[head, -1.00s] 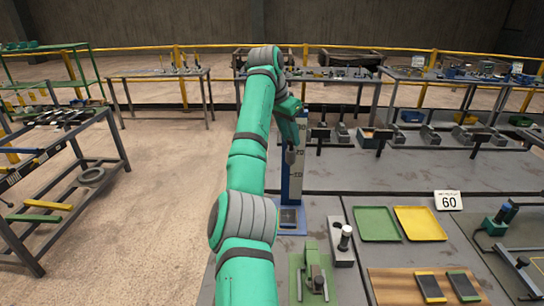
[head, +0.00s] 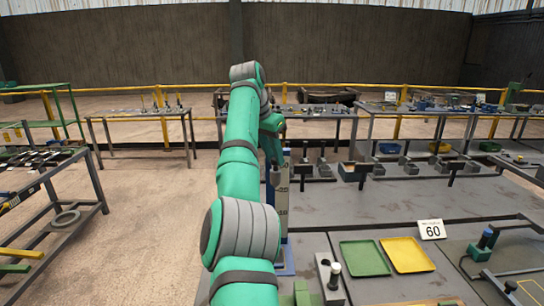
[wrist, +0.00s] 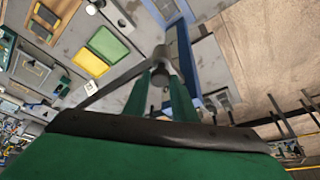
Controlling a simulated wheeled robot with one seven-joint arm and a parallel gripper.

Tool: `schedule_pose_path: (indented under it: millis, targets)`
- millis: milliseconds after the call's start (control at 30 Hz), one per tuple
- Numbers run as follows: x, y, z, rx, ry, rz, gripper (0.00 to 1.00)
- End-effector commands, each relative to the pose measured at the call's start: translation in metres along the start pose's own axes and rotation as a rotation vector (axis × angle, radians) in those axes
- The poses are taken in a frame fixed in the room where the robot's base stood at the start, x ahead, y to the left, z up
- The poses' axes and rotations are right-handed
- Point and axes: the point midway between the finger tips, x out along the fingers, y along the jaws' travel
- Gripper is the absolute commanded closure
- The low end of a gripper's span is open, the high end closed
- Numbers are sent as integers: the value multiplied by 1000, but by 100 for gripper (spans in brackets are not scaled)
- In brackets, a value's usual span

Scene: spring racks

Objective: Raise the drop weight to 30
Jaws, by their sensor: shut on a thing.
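The drop weight is a small grey cylinder. In the head view the drop weight (head: 275,177) shows beside the upper part of the upright scale (head: 283,205), a pale, marked strip on a blue post. Small numbers run down the strip, too blurred to read the level surely. In the wrist view the weight (wrist: 162,58) sits at the tips of two green fingers, beside the blue post (wrist: 187,62). My gripper (wrist: 164,78) is shut on the weight. My arm hides part of the post in the head view.
A green tray (head: 364,258), a yellow tray (head: 407,255) and a "60" sign (head: 432,229) stand right of the post. Several grey fixtures line the bench's back. A shelf rack (head: 75,205) stands at the left, with open floor before it.

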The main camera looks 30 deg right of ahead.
Motion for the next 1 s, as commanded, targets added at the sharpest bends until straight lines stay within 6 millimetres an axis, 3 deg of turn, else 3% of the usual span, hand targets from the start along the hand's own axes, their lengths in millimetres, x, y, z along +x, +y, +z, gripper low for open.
schedule_pose_path:
  millis: [33, 67, 100, 467, 800, 1000]
  targets:
    - [0, 2, -2, 3, 2, 3, 100]
    - [0, 2, -2, 3, 2, 3, 68]
    - [0, 2, -2, 3, 2, 2, 59]
    - [-3, 0, 0, 0, 1, -1, 58]
    - [-52, 0, -1, -1, 3, -1, 58]
    - [-65, 0, -1, -1, 1, 1, 58]
